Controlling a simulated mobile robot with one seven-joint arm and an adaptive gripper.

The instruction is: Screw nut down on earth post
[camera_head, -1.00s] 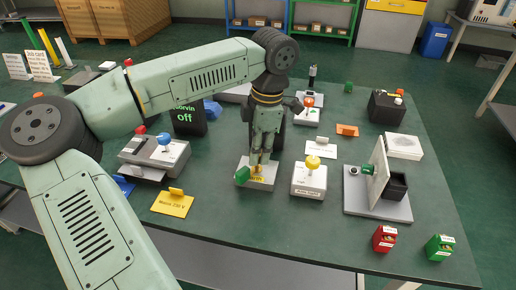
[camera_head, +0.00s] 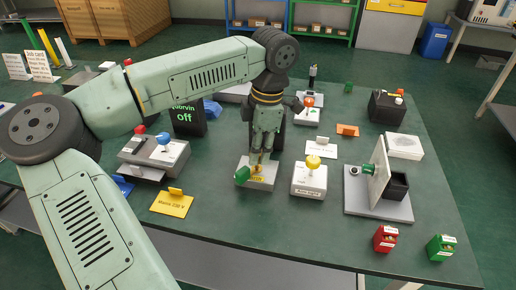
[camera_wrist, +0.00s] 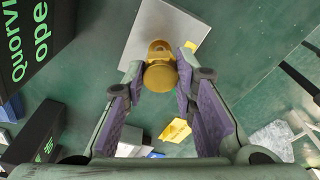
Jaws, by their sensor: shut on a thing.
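My gripper (camera_head: 260,158) points down over a grey block (camera_head: 266,185) near the middle of the table. In the wrist view, its fingertips (camera_wrist: 161,84) are closed around a round brass-yellow nut (camera_wrist: 160,77). A brass piece with a hole (camera_wrist: 159,50) shows just beyond the nut, over the pale grey face of the block (camera_wrist: 170,22). The earth post itself is mostly hidden by the nut and fingers. A green piece (camera_head: 242,173) is at the block's left side, and a yellow part (camera_head: 257,170) shows under the fingertips.
A grey box with a yellow knob (camera_head: 313,163) stands close on the right. A yellow sign (camera_head: 172,204) lies front left. The table's front middle is clear.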

